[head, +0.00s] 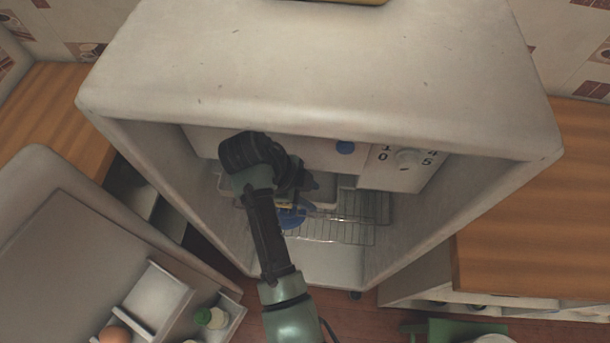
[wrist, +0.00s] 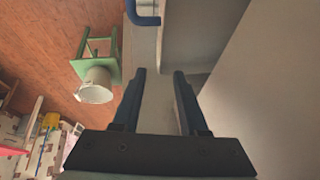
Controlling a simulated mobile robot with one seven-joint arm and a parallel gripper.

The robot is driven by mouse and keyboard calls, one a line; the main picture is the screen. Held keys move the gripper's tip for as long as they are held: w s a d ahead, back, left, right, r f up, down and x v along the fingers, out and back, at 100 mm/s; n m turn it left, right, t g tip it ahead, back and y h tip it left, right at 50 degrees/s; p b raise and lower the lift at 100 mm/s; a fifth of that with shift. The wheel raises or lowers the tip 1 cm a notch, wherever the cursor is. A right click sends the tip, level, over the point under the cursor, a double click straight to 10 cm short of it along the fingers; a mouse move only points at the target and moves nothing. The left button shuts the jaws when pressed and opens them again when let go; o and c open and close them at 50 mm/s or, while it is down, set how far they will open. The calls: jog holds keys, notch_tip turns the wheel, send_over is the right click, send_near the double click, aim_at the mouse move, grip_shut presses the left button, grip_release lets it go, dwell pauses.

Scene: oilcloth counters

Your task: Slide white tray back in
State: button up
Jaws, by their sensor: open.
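An open white fridge (head: 330,60) stands in front of me, and my arm reaches into it. A pale tray-like part (head: 322,195) shows inside, just beyond my gripper, partly hidden by it; I take it for the white tray, but how far out it stands is unclear. My gripper (head: 312,184) points to the right inside the fridge. In the wrist view my gripper (wrist: 160,73) is open, its two dark fingers apart with nothing held. A pale surface shows between and beyond the fingers; whether it is the tray I cannot tell.
A wire rack (head: 345,225) with a blue item (head: 292,217) lies lower in the fridge. A dial (head: 408,158) is at its upper right. The open door (head: 60,250) carries an egg (head: 115,334) and a green-capped bottle (head: 212,318). A green stool (wrist: 98,50) bears a white bucket (wrist: 97,86).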

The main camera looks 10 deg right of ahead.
aim_at(321, 203)
jog(key=shift+p+x, duration=0.45)
jog(key=shift+x, duration=2.75)
jog(key=shift+s, duration=0.15)
grip_shut()
dwell(0.4)
